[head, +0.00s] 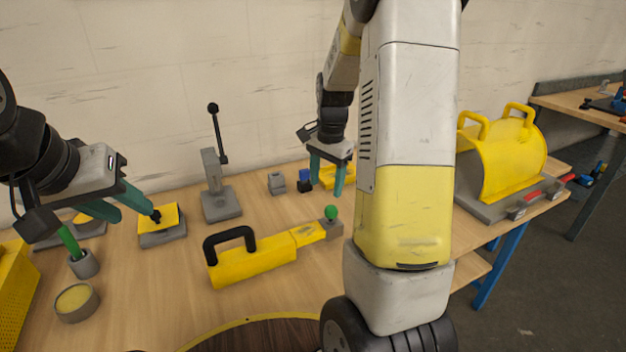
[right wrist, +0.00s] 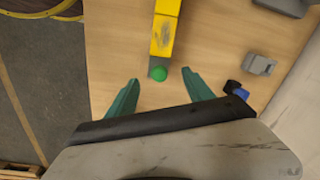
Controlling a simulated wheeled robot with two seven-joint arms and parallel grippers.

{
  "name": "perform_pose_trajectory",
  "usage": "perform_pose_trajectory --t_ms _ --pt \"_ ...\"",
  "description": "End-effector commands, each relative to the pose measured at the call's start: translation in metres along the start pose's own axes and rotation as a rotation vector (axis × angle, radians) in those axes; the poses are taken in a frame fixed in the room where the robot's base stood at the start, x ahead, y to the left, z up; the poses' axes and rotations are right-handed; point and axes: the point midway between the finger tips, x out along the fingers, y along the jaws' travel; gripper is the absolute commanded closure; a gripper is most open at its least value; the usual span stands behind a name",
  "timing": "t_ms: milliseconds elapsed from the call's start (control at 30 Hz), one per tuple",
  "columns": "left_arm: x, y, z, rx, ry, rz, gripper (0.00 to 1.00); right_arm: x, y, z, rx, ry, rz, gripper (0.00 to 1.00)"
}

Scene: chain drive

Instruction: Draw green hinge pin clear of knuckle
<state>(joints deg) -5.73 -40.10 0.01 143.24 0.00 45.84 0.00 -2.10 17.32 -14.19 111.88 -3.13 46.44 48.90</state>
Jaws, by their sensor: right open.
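The green hinge pin shows as a round green head (head: 331,212) on top of the grey knuckle (head: 334,230), at the right end of a yellow housing (head: 255,262) with a black handle. Its shaft is hidden. My right gripper (head: 327,192) is open and empty, its teal fingers pointing down above and behind the pin in the head view. In the right wrist view, the pin head (right wrist: 160,73) lies near the line between the two fingertips (right wrist: 162,78), touching neither. My left gripper (head: 134,215) is at the far left with its fingers apart and nothing visible between them.
A grey stand with a black lever (head: 218,190) stands behind the housing. A grey block (head: 277,184) and a blue-black part (head: 305,182) lie near the right gripper. A green rod in a grey cup (head: 83,264) and a round tin (head: 76,302) stand at left.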

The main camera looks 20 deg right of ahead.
Motion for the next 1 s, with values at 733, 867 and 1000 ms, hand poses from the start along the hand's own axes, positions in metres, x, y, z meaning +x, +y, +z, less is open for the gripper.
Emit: perform_pose_trajectory --t_ms 733,867,1000 --pt "0.000 0.000 0.000 0.000 0.000 0.000 0.64 0.105 0.005 -0.021 0.118 -0.002 0.072 0.39" --pt "0.000 0.000 0.000 0.000 0.000 0.000 0.64 0.113 0.005 -0.021 0.118 -0.001 0.071 0.39" --pt "0.000 0.000 0.000 0.000 0.000 0.000 0.64 0.115 0.005 -0.021 0.118 0.000 0.069 0.39"
